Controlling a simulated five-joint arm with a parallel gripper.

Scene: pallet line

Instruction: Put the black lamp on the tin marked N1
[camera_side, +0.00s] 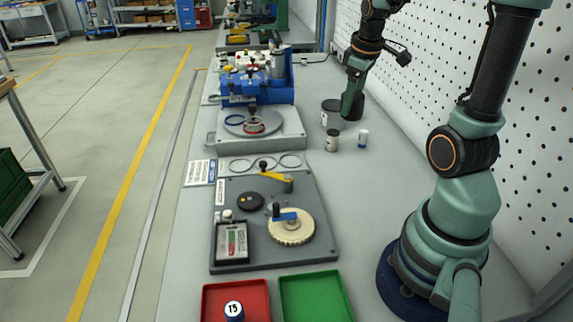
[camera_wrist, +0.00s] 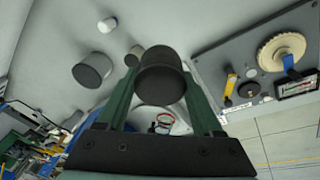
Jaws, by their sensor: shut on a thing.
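The black lamp (camera_wrist: 160,75), a dark cylinder, is held between the green fingers of my gripper (camera_wrist: 165,92) in the wrist view. In the side view, the shut gripper (camera_side: 352,100) holds the black lamp (camera_side: 353,107) beside a wide dark-topped tin (camera_side: 328,115) with a pale label. I cannot tell whether the lamp touches the surface. A smaller dark-topped tin (camera_side: 332,143) stands in front of the wide one. In the wrist view the wide tin (camera_wrist: 92,70) and the smaller tin (camera_wrist: 132,56) show dark tops. No N1 mark is legible.
A small white container with a blue band (camera_side: 363,139) stands right of the smaller tin. A round-plate fixture (camera_side: 275,142) and a grey board with a cream gear (camera_side: 291,227) lie to the left. Red (camera_side: 262,285) and green (camera_side: 338,279) trays are in front. A pegboard wall borders the right.

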